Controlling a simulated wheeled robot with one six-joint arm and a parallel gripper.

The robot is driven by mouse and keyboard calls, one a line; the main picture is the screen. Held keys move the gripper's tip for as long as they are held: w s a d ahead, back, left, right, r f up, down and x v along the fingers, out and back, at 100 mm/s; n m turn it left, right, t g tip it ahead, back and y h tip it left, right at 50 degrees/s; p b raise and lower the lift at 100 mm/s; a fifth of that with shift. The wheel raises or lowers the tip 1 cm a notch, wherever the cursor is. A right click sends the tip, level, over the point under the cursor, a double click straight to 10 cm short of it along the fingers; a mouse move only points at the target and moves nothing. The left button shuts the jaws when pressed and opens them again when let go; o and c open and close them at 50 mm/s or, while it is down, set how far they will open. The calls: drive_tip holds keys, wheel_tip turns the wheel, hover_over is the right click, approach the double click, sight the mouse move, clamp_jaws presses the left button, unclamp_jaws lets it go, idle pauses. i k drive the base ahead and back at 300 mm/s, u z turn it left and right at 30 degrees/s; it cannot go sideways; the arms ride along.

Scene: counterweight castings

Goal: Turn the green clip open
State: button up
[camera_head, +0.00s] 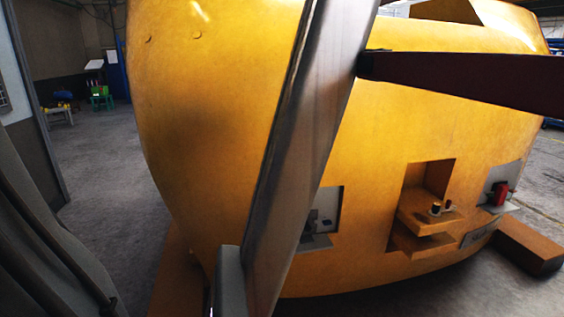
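I cannot make out a green clip in this view. A large yellow casting (225,110) fills the middle. Low on its face is a recess with a grey panel (326,210), partly hidden behind a grey metal bar. To its right, a stepped yellow recess (428,180) holds small dark-topped knobs (436,209) on a ledge. Further right, a red block-like part (499,193) sits on a grey plate (505,175). My gripper does not show.
The grey metal bar (305,130) crosses diagonally in front of the casting. A dark beam (460,80) spans the upper right. A brown block (530,247) lies on the floor at right. Open floor (105,170) lies left, with a small green seat (101,98) far back.

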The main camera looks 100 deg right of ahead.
sight(510, 172)
drive_tip(key=k, duration=0.45)
drive_tip(key=z, duration=4.9)
drive_tip(key=i, duration=0.4)
drive_tip(key=u, duration=0.15)
drive_tip(key=k, duration=0.3)
drive_tip(key=z, duration=0.75)
drive_tip(key=i, duration=1.3)
drive_tip(key=u, duration=0.55)
